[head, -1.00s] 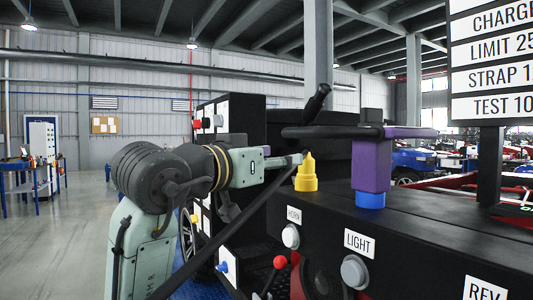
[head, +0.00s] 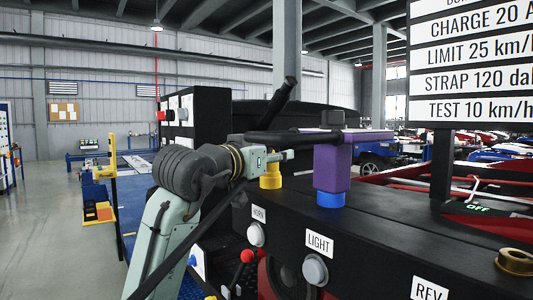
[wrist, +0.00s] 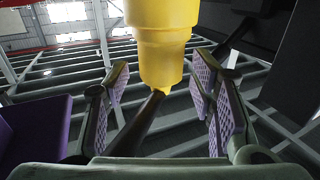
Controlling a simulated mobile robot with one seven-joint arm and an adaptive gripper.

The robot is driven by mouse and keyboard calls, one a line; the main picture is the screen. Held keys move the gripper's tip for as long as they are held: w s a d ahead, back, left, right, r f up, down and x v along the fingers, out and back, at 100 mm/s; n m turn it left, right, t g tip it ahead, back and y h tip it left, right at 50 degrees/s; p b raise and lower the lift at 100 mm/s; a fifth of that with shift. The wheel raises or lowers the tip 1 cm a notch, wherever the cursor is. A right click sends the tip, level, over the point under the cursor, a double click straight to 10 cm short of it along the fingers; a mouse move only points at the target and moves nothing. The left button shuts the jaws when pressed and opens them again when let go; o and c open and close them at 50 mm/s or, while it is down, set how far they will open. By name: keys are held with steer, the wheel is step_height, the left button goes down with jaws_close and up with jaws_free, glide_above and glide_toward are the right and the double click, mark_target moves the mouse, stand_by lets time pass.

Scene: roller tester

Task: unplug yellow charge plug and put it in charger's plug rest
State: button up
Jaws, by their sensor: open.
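The yellow charge plug (head: 271,181) stands upright on the black console, its upper part hidden behind my gripper (head: 288,155). In the wrist view, the yellow plug (wrist: 164,45) shows large, with its narrow tip between the two open fingers (wrist: 160,95). Gaps show on both sides, and the fingers are not closed on it. A purple block on a blue base (head: 331,172) stands just right of the plug; a purple surface (wrist: 30,130) also shows at the left of the wrist view. I cannot make out which thing is the charger's plug rest.
A black lever (head: 289,90) rises behind. The console front carries knobs such as the LIGHT knob (head: 315,270). A sign (head: 465,60) stands right. A yellow post (head: 113,195) stands on the left.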

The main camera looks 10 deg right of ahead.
jaws_close()
stand_by(1.1)
stand_by(0.3)
steer(key=shift+r+p, duration=0.65)
stand_by(0.4)
steer(key=c, duration=0.8)
jaws_free()
jaws_close()
